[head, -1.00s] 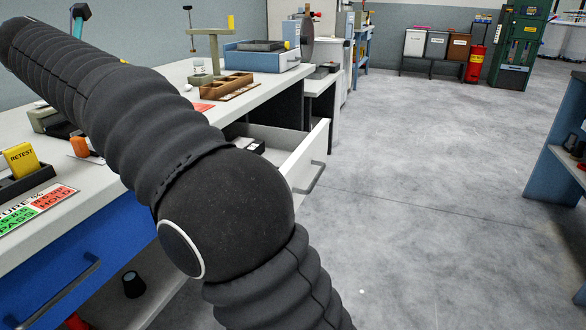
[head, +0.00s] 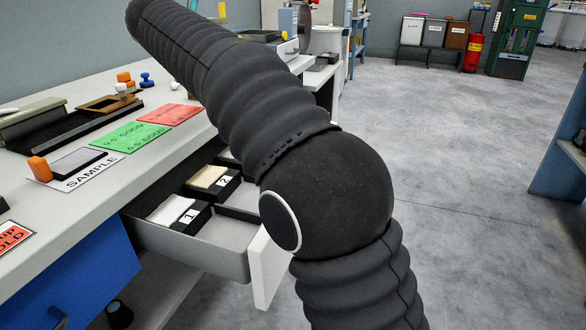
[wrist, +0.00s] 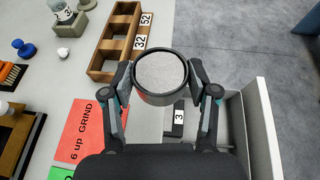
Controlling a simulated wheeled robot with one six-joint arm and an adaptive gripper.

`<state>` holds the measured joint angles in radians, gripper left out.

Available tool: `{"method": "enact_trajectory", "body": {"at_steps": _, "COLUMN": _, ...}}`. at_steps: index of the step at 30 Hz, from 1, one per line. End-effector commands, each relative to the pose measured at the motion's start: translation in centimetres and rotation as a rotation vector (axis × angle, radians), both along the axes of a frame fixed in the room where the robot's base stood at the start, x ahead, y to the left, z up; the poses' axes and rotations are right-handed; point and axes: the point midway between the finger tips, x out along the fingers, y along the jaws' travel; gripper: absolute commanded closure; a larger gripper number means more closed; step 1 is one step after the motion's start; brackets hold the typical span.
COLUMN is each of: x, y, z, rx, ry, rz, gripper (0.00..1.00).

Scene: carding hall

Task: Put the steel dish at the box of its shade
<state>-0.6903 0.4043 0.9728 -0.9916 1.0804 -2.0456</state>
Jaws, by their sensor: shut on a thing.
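My gripper (wrist: 160,82) is shut on a round dish (wrist: 160,72) with a dark rim and a speckled light grey inside. It holds the dish level in the wrist view, above the bench edge and open drawer. The head view does not show gripper or dish. The open drawer (head: 190,250) holds small dark boxes: box 1 (head: 180,213) with a whitish inside and box 2 (head: 212,182) with a cream inside. Box 3 (wrist: 178,122) shows in the wrist view, partly hidden by the dish. At the back stand a white bin (head: 411,31), a grey bin (head: 433,33) and a brown bin (head: 456,36).
On the bench lie green cards (head: 130,136), a red card (head: 174,115) and a SAMPLE card (head: 75,172). A wooden rack marked 32 and 52 (wrist: 113,40) stands left of the dish. Grey floor (head: 460,180) is open on the right; a blue bench (head: 562,150) is at the right edge.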

Motion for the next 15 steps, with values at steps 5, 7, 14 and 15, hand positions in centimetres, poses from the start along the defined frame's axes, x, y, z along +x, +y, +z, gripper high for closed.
{"method": "enact_trajectory", "body": {"at_steps": 5, "x": 0.0, "y": -2.2, "z": -4.3, "rx": 0.001, "ry": 0.018, "rz": -0.078, "gripper": 0.85}}
{"method": "enact_trajectory", "body": {"at_steps": 7, "x": -0.2, "y": -3.8, "z": -7.0, "rx": 0.003, "ry": 0.026, "rz": -0.136, "gripper": 0.85}}
{"method": "enact_trajectory", "body": {"at_steps": 14, "x": -1.4, "y": -9.4, "z": -15.0, "rx": 0.001, "ry": 0.021, "rz": -0.333, "gripper": 0.85}}
{"method": "enact_trajectory", "body": {"at_steps": 15, "x": -1.6, "y": -10.1, "z": -15.9, "rx": 0.000, "ry": 0.018, "rz": -0.358, "gripper": 0.85}}
